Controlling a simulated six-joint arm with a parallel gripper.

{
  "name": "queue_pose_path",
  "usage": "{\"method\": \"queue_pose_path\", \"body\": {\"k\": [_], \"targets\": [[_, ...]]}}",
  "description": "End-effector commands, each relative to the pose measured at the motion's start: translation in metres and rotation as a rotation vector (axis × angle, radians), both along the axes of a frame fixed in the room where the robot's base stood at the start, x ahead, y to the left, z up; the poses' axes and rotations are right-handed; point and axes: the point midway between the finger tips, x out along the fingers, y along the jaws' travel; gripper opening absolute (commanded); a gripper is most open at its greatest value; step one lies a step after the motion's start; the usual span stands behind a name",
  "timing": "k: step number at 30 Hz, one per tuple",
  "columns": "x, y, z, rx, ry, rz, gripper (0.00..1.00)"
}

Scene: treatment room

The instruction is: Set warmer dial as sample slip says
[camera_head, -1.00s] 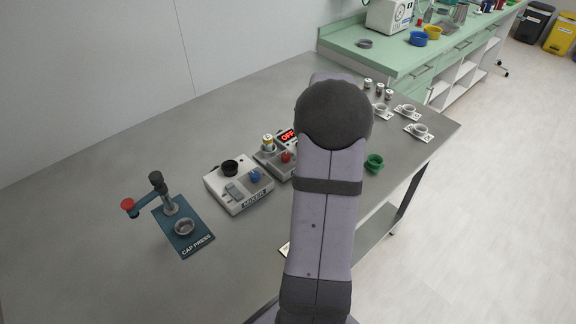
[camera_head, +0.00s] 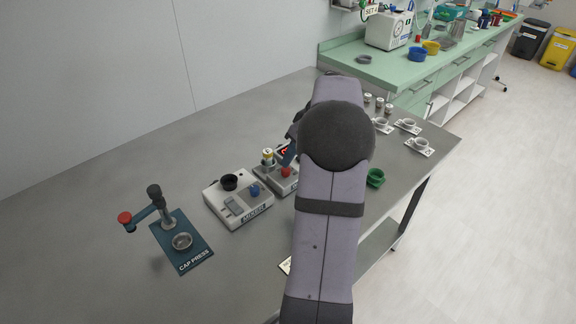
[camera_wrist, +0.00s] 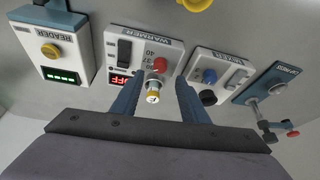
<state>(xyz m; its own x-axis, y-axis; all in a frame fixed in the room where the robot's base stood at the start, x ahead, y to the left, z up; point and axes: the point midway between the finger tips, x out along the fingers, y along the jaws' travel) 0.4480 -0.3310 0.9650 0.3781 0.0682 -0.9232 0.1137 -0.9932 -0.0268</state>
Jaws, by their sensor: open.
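The white warmer (camera_wrist: 143,45) is in the middle of the wrist view, with a red dial (camera_wrist: 159,65), a black switch (camera_wrist: 124,52), printed numbers including 40, and a red display (camera_wrist: 121,80) that appears to read OFF. A vial with a yellow band (camera_wrist: 153,96) stands at the warmer; it also shows in the head view (camera_head: 267,157). My gripper (camera_wrist: 158,90) is open, its blue fingers either side of the vial in the picture, with the dial beyond. I cannot tell whether they touch anything. A pale card (camera_head: 286,266) lies partly behind my arm, its text unreadable.
The mixer (camera_head: 238,200) and cap press (camera_head: 181,243) stand left of the warmer. In the wrist view the reader (camera_wrist: 54,50) is beside it. A green cup (camera_head: 375,178) and several small cups stand right of my arm. The table's front left is clear.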

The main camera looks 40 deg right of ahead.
Motion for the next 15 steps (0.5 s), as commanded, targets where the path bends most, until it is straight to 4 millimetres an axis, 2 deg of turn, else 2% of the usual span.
{"method": "queue_pose_path", "body": {"k": [15], "targets": [[0.022, 0.005, -0.054, 0.003, 0.001, -0.002, 0.41]]}}
